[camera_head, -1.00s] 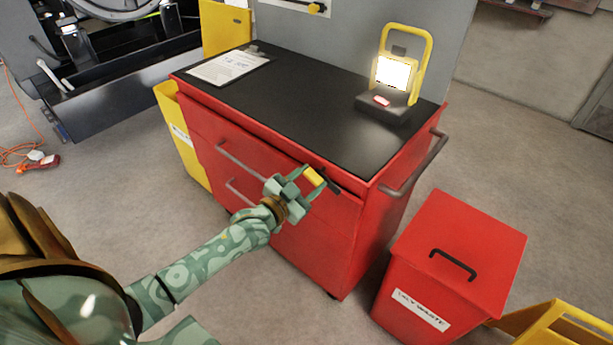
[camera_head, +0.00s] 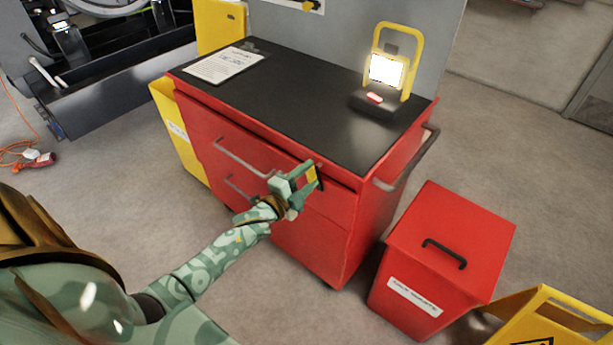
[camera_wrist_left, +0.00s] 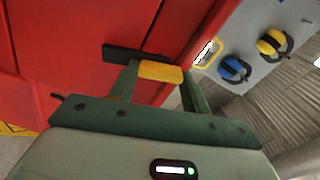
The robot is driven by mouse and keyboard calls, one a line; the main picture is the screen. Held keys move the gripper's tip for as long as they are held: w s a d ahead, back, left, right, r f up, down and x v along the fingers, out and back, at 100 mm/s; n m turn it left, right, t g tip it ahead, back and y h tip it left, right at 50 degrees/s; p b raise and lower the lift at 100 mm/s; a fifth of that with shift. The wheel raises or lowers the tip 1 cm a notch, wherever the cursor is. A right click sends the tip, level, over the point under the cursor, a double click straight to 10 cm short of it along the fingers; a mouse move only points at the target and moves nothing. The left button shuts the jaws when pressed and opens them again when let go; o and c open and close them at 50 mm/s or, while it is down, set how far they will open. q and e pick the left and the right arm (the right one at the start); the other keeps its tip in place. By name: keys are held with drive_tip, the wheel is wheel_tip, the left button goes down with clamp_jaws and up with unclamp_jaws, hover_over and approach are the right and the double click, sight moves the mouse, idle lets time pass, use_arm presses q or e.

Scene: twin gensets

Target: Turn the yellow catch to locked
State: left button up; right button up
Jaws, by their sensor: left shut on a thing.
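The yellow catch (camera_head: 311,174) is on the upper front of the red tool cabinet (camera_head: 325,228), near its right front corner. A black bar shows just behind it. My left gripper (camera_head: 312,177) is at the cabinet front, shut on the catch, with a finger at each end. In the left wrist view the yellow catch (camera_wrist_left: 161,72) sits between the fingers of my left gripper (camera_wrist_left: 160,80), and the black bar (camera_wrist_left: 132,53) lies beyond it. The fingers partly hide the catch in the head view. My right gripper is not in view.
A lit work lamp (camera_head: 386,72) and a clipboard (camera_head: 223,65) rest on the black cabinet top. A red waste bin (camera_head: 447,247) stands at the right, with a yellow floor sign (camera_head: 545,318) beside it. A yellow bin (camera_head: 180,130) is at the cabinet's left.

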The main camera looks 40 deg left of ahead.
use_arm(q)
drive_tip(key=shift+f+m, duration=0.1)
drive_tip(key=shift+m, duration=1.6)
drive_tip(key=o, duration=1.4)
drive_tip(key=s, duration=0.5)
drive_tip(key=s+p, duration=0.1)
drive_tip(key=s, duration=0.5)
drive_tip(key=s+a+p, duration=0.1)
drive_tip(key=s, duration=0.4)
drive_tip(key=shift+s+a, duration=0.1)
drive_tip(key=shift+s, duration=0.05)
